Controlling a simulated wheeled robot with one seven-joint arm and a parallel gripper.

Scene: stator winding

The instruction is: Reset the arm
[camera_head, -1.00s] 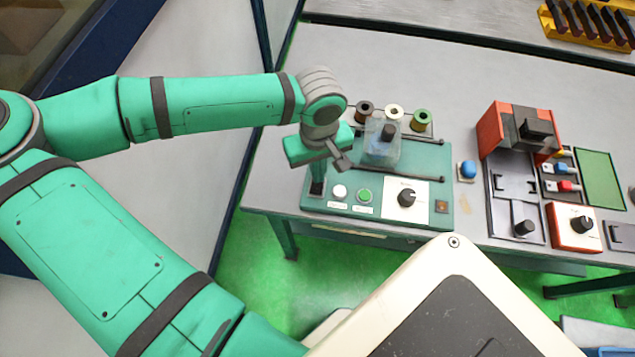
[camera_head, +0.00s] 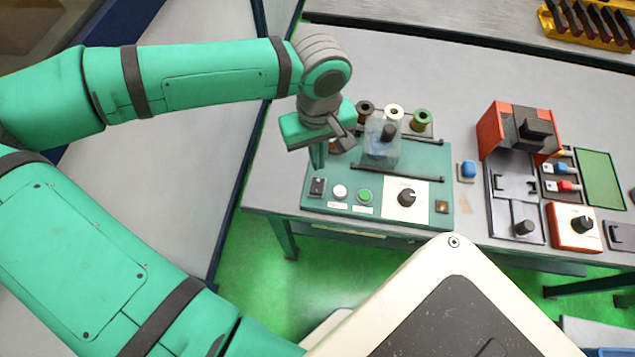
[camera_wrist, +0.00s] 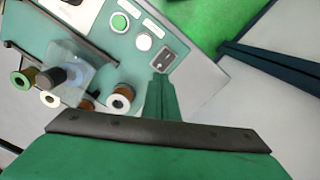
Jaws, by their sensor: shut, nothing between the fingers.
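My arm reaches in from the left in the head view, and my gripper (camera_head: 317,160) hangs pointing down over the left end of the green winding machine (camera_head: 440,160). The gripper is shut and empty. In the wrist view my gripper (camera_wrist: 162,82) shows as narrow green fingers, with the black rocker switch (camera_wrist: 164,61) just beyond their tips. In the head view the rocker switch (camera_head: 317,187) lies below the fingertips, and a gap shows between them. The white button (camera_head: 340,192), green button (camera_head: 364,195) and dial (camera_head: 406,197) sit to its right.
A clear cover (camera_head: 381,145) stands on the machine, with spools (camera_head: 421,120) behind it. A blue button (camera_head: 467,169) and a red-framed device (camera_head: 520,130) stand to the right. The table's left part (camera_head: 268,175) is bare.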

